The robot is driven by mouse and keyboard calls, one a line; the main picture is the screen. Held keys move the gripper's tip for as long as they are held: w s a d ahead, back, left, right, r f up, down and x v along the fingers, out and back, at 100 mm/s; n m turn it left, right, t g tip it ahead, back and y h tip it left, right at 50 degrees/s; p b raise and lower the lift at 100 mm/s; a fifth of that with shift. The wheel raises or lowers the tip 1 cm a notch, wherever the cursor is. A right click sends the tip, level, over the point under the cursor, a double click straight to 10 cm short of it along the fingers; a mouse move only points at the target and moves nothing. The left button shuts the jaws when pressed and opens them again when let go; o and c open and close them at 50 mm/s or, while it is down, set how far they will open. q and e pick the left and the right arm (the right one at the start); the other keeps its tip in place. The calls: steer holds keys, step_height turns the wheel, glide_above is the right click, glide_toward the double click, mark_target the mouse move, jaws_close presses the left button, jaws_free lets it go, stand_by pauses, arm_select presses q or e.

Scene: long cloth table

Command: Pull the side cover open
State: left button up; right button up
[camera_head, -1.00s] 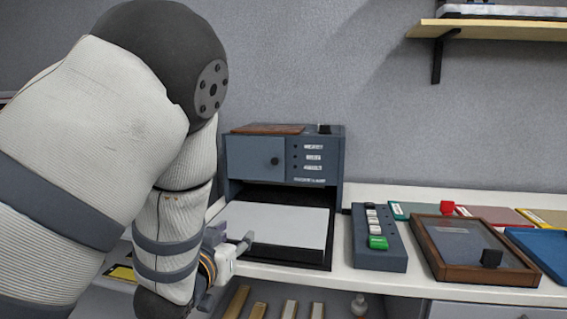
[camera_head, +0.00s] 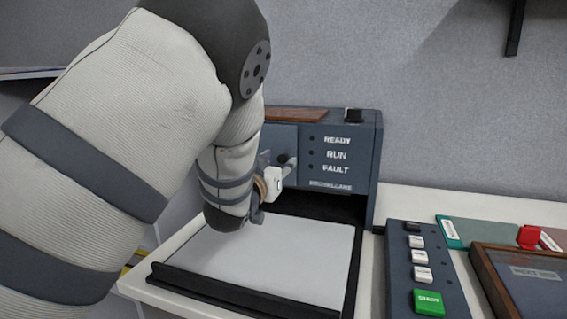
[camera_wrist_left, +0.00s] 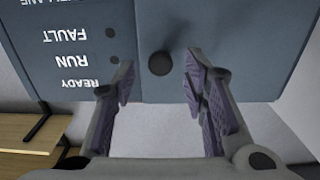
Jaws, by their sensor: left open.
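The blue-grey machine (camera_head: 366,150) stands on the table. Its front cover panel (camera_head: 280,135) is closed and carries a small round black knob (camera_head: 282,159). My left gripper (camera_head: 286,172) is in front of the panel at the knob, and my arm hides the panel's left part. In the left wrist view, the knob (camera_wrist_left: 161,63) sits between the two open fingers (camera_wrist_left: 158,75), with a gap on both sides. I cannot tell how far the fingertips are from the panel (camera_wrist_left: 215,30). My right gripper is not in view.
A black tray (camera_head: 240,292) with a white sheet (camera_head: 270,260) lies below my left gripper. A button box (camera_head: 400,265) with a green START button (camera_head: 428,301) stands to its right. A wooden-framed case (camera_head: 490,285) and flat coloured panels (camera_head: 470,230) are farther right.

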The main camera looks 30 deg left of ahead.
arm_select(q)
steer(key=shift+x, duration=1)
steer(key=shift+w+a+r, duration=0.1)
jaws_close()
